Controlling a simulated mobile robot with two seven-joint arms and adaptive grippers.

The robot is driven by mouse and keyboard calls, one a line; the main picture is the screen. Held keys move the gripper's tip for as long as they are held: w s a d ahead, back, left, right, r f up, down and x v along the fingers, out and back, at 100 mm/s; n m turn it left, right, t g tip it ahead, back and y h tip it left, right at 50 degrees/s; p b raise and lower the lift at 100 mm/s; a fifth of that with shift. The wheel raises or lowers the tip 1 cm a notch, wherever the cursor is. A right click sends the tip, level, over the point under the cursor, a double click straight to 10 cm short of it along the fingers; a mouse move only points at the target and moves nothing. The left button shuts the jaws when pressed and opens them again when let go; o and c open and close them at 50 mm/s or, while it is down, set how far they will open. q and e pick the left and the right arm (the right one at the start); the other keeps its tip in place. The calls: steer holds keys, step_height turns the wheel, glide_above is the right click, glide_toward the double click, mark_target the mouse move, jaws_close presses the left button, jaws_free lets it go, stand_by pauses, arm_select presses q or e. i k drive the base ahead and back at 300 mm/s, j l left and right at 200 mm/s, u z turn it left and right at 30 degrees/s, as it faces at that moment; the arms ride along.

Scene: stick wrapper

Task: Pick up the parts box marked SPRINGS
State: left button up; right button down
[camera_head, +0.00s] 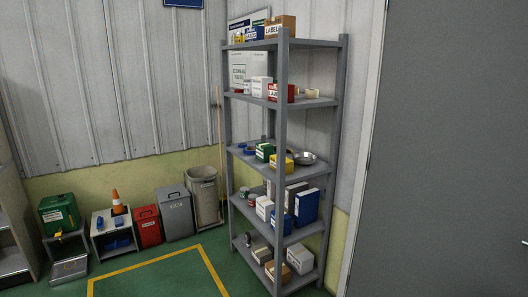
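A grey metal shelf rack (283,120) stands against the wall right of centre and holds several small boxes. A green box (264,152) and a yellow box (282,164) sit on the middle shelf. A red box (281,93) and a white box (260,86) sit on the second shelf. A brown box with a label (281,27) is on the top shelf. The lettering on most boxes is too small to read, so I cannot tell which is marked SPRINGS. Neither of my grippers shows in this view.
A grey door or panel (445,150) fills the right side. A bin (204,196), grey container (175,213), red container (148,226) and green box (59,213) stand along the wall. An orange cone (117,202) sits on a small stand. The green floor (160,275) ahead is clear.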

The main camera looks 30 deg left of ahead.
mark_target(264, 150)
steer(key=i+j, duration=0.35)
steer(key=j, duration=0.15)
steer(key=i+j, duration=0.7)
steer(key=j, duration=0.25)
steer(key=i+j, duration=0.4)
steer(key=j+z, duration=0.05)
steer(key=j, duration=0.05)
